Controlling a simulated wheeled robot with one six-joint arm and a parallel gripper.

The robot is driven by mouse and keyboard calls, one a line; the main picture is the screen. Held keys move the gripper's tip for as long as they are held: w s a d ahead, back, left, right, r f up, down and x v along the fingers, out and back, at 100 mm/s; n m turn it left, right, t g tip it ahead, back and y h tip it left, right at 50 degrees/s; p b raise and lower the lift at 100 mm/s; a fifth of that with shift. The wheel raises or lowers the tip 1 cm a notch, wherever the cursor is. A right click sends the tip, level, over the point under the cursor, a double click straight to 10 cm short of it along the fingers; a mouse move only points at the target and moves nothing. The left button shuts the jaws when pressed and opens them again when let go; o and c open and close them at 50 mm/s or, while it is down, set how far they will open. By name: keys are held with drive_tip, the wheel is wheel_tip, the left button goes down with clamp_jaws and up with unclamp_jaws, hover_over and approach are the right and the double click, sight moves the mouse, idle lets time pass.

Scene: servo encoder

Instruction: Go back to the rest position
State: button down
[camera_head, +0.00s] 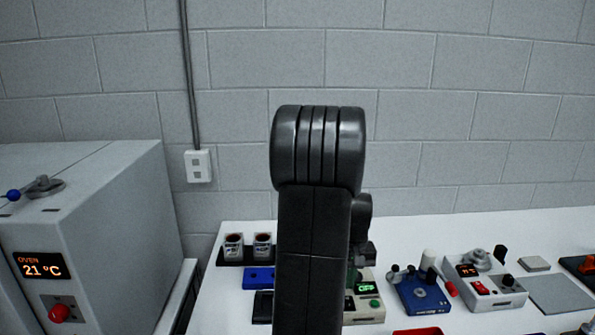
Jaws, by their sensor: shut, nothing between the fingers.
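My dark arm stands upright in the middle of the head view, its thick ribbed joint at the top. My gripper's fingers do not show; the arm hides what is behind it. A dark rounded part of my arm shows just right of the upright link, in front of a device with a green display (366,289). No held object is visible.
An oven (110,220) reading 21 °C stands left. A block wall is behind.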

wheel_tip(320, 180, down, 4)
drive_tip(key=shift+r+b, duration=0.1)
drive_tip(key=shift+b, duration=1.05)
drive_tip(key=shift+r, duration=0.1)
drive_tip(key=shift+r, duration=0.1)
